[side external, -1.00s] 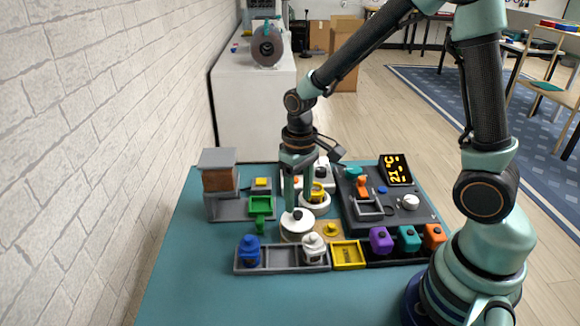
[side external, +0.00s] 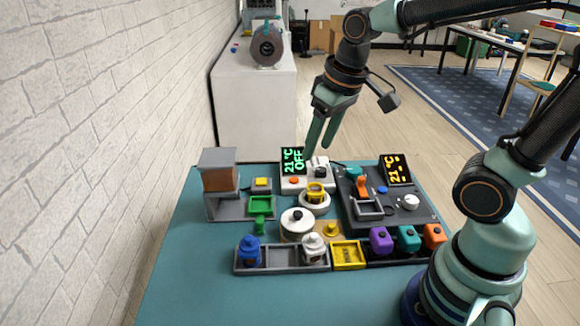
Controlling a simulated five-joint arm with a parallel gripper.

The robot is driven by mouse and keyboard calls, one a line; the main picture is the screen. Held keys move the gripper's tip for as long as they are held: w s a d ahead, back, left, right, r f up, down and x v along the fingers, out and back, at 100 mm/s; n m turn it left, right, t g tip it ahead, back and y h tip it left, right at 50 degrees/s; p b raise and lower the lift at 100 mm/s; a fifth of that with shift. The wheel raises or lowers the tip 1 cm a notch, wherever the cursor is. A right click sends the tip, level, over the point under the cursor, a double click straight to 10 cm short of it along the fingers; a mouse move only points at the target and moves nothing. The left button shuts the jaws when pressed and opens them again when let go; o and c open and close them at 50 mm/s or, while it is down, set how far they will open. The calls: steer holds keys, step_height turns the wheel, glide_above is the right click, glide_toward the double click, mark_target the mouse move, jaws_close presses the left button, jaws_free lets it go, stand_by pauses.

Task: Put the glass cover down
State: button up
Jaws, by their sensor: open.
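My gripper (side external: 317,147) is open and empty, raised over the back of the teal table, its fingers pointing down. A round white pot (side external: 297,227) with a pale top and a small black knob stands upright in the middle of the table, clear of my gripper. I cannot tell whether its top is the glass cover; no other clear glass piece can be made out. Behind the pot, a yellow jar (side external: 315,192) stands on a round white plate. My gripper is above and behind both, touching neither.
A rack (side external: 282,257) with blue and white bottles lies in front, beside a yellow tray (side external: 348,255). A grey station (side external: 390,212) with an orange display is at right. A white unit (side external: 293,181) with a green display stands behind. The front left table is clear.

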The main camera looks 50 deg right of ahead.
steer(key=shift+s+d+r+t, duration=0.15)
steer(key=shift+s+r+t, duration=0.4)
steer(key=shift+s, duration=0.2)
steer(key=shift+s+d+r+t, duration=0.1)
steer(key=shift+s+r+t, duration=0.3)
steer(key=shift+s+t, duration=0.25)
